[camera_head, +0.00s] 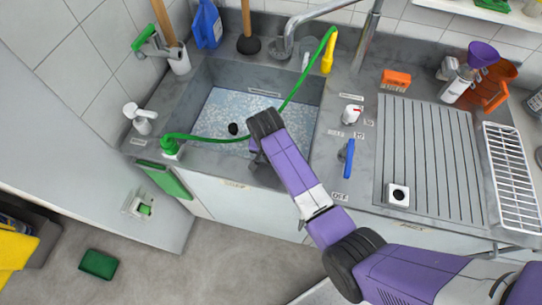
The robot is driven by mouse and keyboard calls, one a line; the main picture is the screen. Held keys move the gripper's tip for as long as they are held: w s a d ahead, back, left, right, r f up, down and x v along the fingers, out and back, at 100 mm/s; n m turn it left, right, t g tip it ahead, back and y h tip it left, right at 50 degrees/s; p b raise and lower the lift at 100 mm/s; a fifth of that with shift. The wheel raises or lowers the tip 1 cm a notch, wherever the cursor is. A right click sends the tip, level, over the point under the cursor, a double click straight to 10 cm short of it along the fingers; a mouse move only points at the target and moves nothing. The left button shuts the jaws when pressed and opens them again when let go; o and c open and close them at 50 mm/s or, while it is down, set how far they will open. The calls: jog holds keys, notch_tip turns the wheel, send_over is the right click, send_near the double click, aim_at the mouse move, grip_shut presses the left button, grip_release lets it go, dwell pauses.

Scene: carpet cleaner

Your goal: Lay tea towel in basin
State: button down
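The basin (298,88) is a grey stone sink sunk into the counter. Its floor looks pale blue and speckled, with a dark round spot near the front left. No tea towel can be made out for certain. A green, flat, cloth-like thing (165,180) hangs at the counter's front left edge; I cannot tell if it is a towel. My purple arm reaches in from the lower right and its dark end joint is over the basin's front rim. My gripper (264,172) is mostly hidden below that joint, at the front edge; its fingers and anything in them cannot be made out.
A green hose (300,84) arches across the basin, and a metal tap (335,8) stands behind it. A soap dispenser (139,118) stands left. A blue-handled lever (347,157) and ribbed drainer (425,145) are right. A green sponge (99,264) lies on the floor.

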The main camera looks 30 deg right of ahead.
dwell(0.3)
jog(key=c, duration=0.8)
grip_release()
jog(key=shift+o, duration=0.2)
jog(key=shift+r, duration=0.1)
jog(key=shift+s+a+r+p, duration=0.15)
jog(key=shift+s+r+p, duration=0.05)
jog(key=shift+r+p, duration=1.05)
jog(key=shift+s+a+r+p, duration=0.15)
jog(key=shift+r+p, duration=0.85)
jog(key=shift+p, duration=0.35)
jog(key=shift+s+a+r+p, duration=0.1)
jog(key=shift+r+p, duration=0.1)
jog(key=shift+r, duration=0.35)
jog(key=shift+s+a+r+p, duration=0.1)
jog(key=shift+r+p, duration=0.05)
jog(key=shift+r, duration=0.35)
